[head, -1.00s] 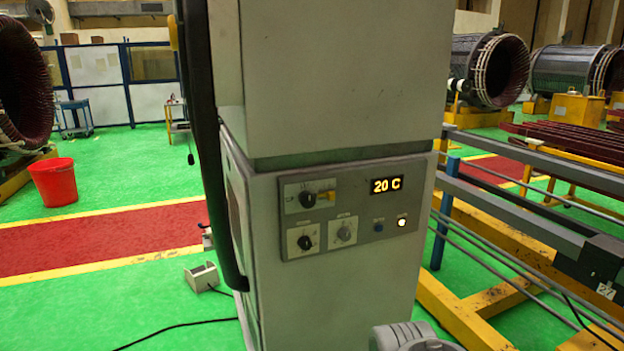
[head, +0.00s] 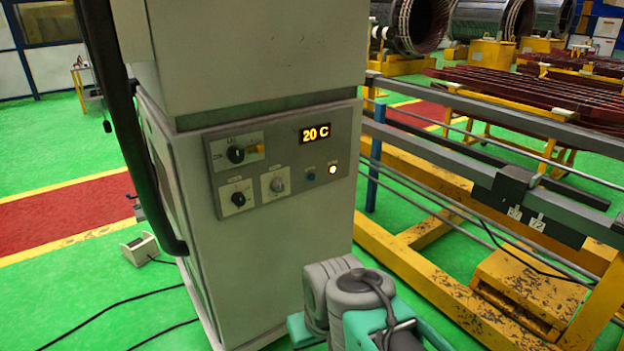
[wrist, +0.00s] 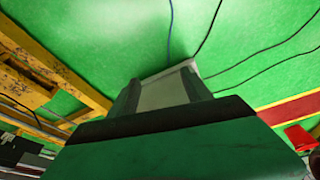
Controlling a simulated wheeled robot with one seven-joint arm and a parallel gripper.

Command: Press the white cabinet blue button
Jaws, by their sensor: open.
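The white cabinet (head: 265,240) stands in the middle of the head view. The small blue button (head: 310,174) is on its grey control panel (head: 287,193), below the display and just left of a lit white button (head: 333,169). My gripper (wrist: 161,92) shows in the wrist view as two dark fingers standing apart, with a pale surface, probably the cabinet, visible between them. The gripper looks empty. The blue button cannot be made out in the wrist view. In the head view only my grey and teal arm links show at the bottom, below the panel.
The display (head: 316,133) reads 20 C. Several dark knobs sit at the panel's left. A black hose (head: 133,130) hangs along the cabinet's left side. A yellow frame with rails (head: 440,235) stands close on the right. Cables lie on the green floor.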

